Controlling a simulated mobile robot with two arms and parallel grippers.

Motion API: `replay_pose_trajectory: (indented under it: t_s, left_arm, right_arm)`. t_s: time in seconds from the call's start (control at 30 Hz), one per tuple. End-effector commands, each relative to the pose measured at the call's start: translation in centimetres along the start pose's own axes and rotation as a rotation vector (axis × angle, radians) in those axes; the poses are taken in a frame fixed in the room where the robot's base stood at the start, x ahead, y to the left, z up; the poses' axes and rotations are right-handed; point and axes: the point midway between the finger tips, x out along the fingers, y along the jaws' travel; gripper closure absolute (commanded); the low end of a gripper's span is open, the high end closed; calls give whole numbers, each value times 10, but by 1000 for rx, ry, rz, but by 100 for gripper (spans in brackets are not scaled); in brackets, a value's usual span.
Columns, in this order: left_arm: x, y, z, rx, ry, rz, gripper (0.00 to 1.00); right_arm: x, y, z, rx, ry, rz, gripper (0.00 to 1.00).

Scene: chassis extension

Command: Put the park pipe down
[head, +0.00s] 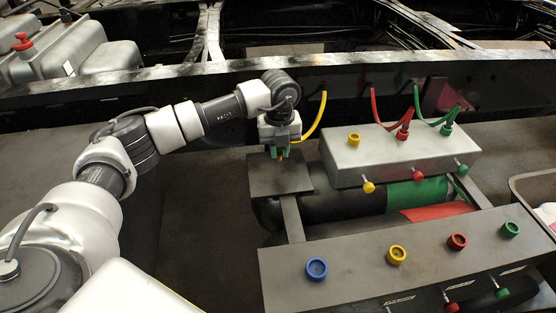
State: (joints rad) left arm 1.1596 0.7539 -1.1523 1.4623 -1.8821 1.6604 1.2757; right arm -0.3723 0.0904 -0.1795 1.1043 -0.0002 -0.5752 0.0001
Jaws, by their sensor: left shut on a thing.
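The park pipe, which I take to be the yellow pipe (322,114), hangs from the dark beam and curves down to the left behind my gripper. My left gripper (281,155) points down and is shut on the pipe's end, above a dark square plate (276,182). The fingers and wrist mostly hide the held end. The grey box (398,158) is right of the gripper. Its yellow socket (354,139) has no pipe in it. My right gripper is not in view.
A red pipe (375,105) and a green pipe (418,102) run from the beam to the box's red and green sockets. A grey front panel (360,283) carries blue, yellow, red and green sockets. The dark beam (225,72) crosses behind. A bin (535,188) stands at the right edge.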

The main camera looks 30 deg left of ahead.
Motion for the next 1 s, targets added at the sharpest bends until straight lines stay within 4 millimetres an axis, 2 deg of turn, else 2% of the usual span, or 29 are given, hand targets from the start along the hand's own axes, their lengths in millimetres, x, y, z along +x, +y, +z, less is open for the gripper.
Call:
replay_pose_trajectory:
  t_s: [0.17,0.4,0.57,0.6,0.77,1.0]
  left_arm:
    - [11,3,3,0,2,2,100]
    - [42,2,2,1,1,1,100]
    - [42,2,2,1,0,0,100]
    - [43,2,2,1,0,1,81]
    - [42,2,2,1,0,1,57]
    - [42,2,2,1,0,0,57]
  right_arm:
    - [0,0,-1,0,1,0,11]
    - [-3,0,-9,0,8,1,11]
    - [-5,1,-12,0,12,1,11]
    - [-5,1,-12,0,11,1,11]
    - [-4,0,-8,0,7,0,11]
    - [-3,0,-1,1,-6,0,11]
